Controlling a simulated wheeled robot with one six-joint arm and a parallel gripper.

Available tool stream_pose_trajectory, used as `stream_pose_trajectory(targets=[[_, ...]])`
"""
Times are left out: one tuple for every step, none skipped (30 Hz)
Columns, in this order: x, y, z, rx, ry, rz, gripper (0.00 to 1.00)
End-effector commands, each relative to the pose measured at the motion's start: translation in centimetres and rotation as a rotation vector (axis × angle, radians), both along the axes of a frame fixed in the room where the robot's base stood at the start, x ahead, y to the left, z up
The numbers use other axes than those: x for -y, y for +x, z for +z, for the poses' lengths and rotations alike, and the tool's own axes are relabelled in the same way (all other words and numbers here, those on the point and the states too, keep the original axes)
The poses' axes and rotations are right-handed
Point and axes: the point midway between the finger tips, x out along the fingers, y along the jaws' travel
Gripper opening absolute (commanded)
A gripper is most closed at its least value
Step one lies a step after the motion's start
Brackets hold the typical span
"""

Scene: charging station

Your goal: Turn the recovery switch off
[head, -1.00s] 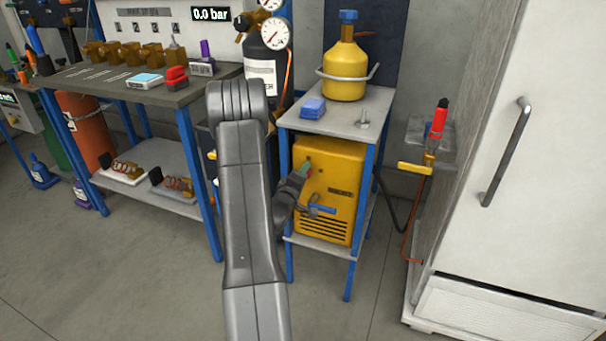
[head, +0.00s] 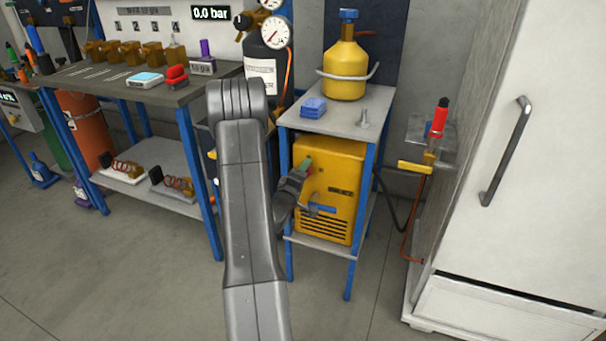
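The yellow recovery unit (head: 345,180) stands on the lower shelf of the small blue-framed stand. A small green part (head: 308,164), perhaps its switch, shows at the upper left of its front face. My gripper (head: 303,178) is at that left side of the front, close to the green part. Whether it touches the green part I cannot tell. The gripper is small and dark here, and its finger opening cannot be made out. A blue-handled valve (head: 320,208) sits just below it on the unit's front.
A yellow cylinder (head: 345,72) and a blue block (head: 313,107) stand on the stand's top (head: 345,122). A workbench (head: 100,93) is at left, a white cabinet (head: 500,150) at right. A yellow-handled valve (head: 414,168) is between stand and cabinet. The floor in front is clear.

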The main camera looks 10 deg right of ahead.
Motion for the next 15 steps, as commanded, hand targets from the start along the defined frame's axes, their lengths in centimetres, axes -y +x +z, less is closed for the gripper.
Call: stream_pose_trajectory(targets=[[-0.2, -0.2, 0.0, -0.002, 0.000, 0.000, 0.59], [-0.4, -0.4, 0.0, -0.002, 0.000, 0.001, 0.59], [-0.6, -0.8, 0.0, -0.003, 0.001, 0.002, 0.59], [-0.9, -1.2, 0.0, -0.003, 0.001, 0.003, 0.59], [-1.2, -1.6, 0.0, -0.003, 0.001, 0.003, 0.59], [-1.6, -2.2, 0.1, -0.003, 0.001, 0.004, 0.59], [-2.0, -2.8, 0.1, -0.004, 0.000, 0.004, 0.59], [-2.4, -3.3, 0.0, -0.004, 0.000, 0.003, 0.59], [-3.0, -4.1, 0.1, -0.004, 0.000, 0.004, 0.59], [-3.3, -4.7, 0.1, -0.004, 0.000, 0.004, 0.59], [-3.8, -5.3, 0.1, -0.004, 0.000, 0.005, 0.59], [-4.3, -6.1, 0.0, -0.005, 0.000, 0.004, 0.59], [-4.7, -6.7, 0.1, -0.003, 0.000, 0.004, 0.59], [-5.0, -7.2, 0.1, -0.004, 0.000, 0.005, 0.59], [-5.5, -7.9, 0.0, -0.003, -0.001, 0.005, 0.59]])
